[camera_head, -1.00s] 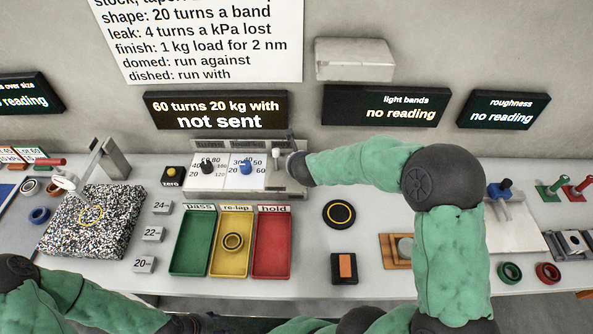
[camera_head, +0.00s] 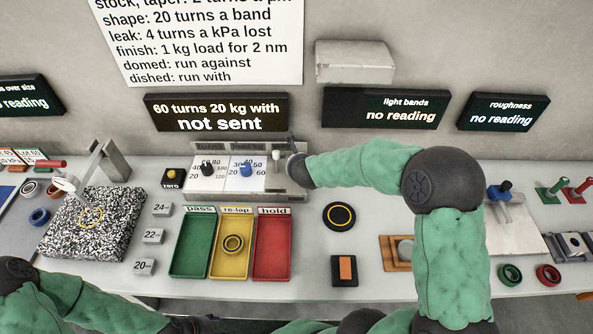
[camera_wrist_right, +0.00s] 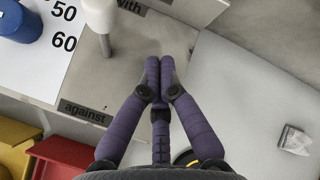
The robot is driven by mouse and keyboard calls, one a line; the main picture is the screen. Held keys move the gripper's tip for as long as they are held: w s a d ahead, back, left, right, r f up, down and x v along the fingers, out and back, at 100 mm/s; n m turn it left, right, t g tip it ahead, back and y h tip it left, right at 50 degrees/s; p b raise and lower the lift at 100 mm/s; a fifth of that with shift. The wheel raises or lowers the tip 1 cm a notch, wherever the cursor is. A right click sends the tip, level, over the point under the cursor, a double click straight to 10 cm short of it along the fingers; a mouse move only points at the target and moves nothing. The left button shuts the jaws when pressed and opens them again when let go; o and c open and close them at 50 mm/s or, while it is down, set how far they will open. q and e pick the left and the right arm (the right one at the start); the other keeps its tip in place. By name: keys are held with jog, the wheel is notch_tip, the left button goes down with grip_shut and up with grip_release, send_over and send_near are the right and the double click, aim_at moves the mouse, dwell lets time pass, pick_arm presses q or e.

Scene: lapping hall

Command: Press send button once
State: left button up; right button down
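The control panel (camera_head: 215,185) at the back of the bench carries a black knob (camera_head: 207,168), a blue knob (camera_head: 246,169) and a white lever (camera_head: 276,156). The display (camera_head: 216,111) above it reads "60 turns 20 kg with not sent". My right gripper (camera_head: 291,146) is over the panel's right end, right of the lever. In the right wrist view its fingers (camera_wrist_right: 159,75) are together and empty, apart from the white lever (camera_wrist_right: 98,25). I see no label "send"; the button may be hidden under the fingers. My left gripper (camera_head: 192,324) is at the bottom edge, mostly cut off.
A yellow "zero" button (camera_head: 171,174) is left of the panel. Green (camera_head: 188,268), yellow (camera_head: 228,268) and red trays (camera_head: 271,268) stand in front. A black disc (camera_head: 339,216) and an orange switch (camera_head: 346,268) are to their right.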

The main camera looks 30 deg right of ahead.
jog(key=shift+f, duration=0.15)
jog(key=shift+f+b, duration=0.25)
jog(key=shift+b, duration=0.15)
jog(key=shift+f+b, duration=0.5)
jog(key=shift+f, duration=0.05)
dwell(0.7)
dwell(0.4)
jog(key=shift+r+p, duration=0.9)
jog(key=shift+r, duration=0.1)
notch_tip(320, 180, up, 5)
jog(key=p, duration=0.4)
jog(key=shift+p, duration=0.35)
